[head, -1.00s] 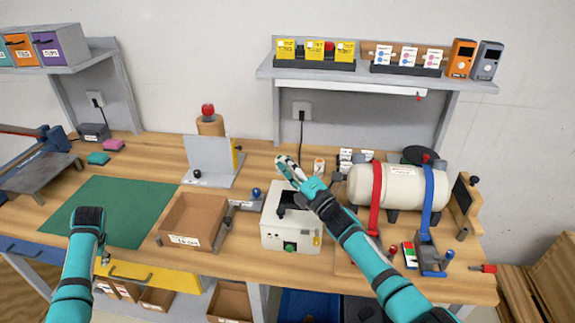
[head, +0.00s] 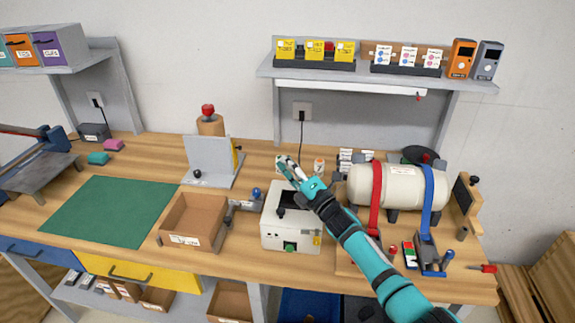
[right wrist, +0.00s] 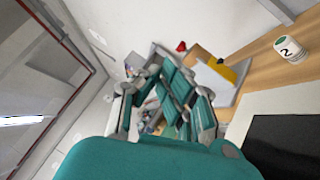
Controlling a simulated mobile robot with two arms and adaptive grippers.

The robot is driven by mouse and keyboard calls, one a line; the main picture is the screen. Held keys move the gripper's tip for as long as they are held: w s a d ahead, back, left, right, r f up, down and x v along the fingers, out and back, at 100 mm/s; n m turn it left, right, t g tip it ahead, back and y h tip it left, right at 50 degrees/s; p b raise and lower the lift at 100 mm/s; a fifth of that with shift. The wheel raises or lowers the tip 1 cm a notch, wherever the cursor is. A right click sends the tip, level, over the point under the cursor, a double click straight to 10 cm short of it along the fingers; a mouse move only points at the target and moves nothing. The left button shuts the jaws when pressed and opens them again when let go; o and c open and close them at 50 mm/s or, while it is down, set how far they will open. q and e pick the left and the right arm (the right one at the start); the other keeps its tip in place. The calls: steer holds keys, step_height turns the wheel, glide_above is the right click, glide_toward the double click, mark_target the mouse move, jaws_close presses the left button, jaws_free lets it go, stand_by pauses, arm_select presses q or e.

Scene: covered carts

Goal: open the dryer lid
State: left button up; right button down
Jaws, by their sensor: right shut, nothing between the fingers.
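A white box with a dark window on top and a green button in front, which looks like the dryer (head: 291,233), stands on the bench at the middle. Its top lies flat and looks closed. My right forearm and wrist cross over its right rear part and hide some of the top. My right gripper (head: 285,163) is shut and empty, just above and behind the box's rear edge. I cannot tell whether it touches the box. In the right wrist view the gripper (right wrist: 165,75) shows beside the white box (right wrist: 300,100) with its dark window. My left gripper is out of view.
A cardboard tray (head: 168,215) stands left of the box. A cream tank (head: 398,187) with red and blue straps stands to the right. A grey angled stand (head: 208,155) and a small white jar (head: 319,166) are behind. The green mat (head: 110,210) is clear.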

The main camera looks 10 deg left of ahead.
steer(key=shift+w+r+b, duration=0.2)
steer(key=shift+w+b, duration=0.4)
steer(key=shift+b, duration=0.15)
steer(key=shift+w+r+b, duration=0.25)
steer(key=shift+w+b, duration=0.1)
steer(key=shift+b, duration=0.1)
steer(key=shift+w+r, duration=0.3)
steer(key=shift+w, duration=0.15)
steer(key=shift+w+r+m+h, duration=0.15)
steer(key=shift+w+m+h, duration=0.25)
steer(key=shift+w+a, duration=0.1)
steer(key=shift+w, duration=0.05)
stand_by(1.1)
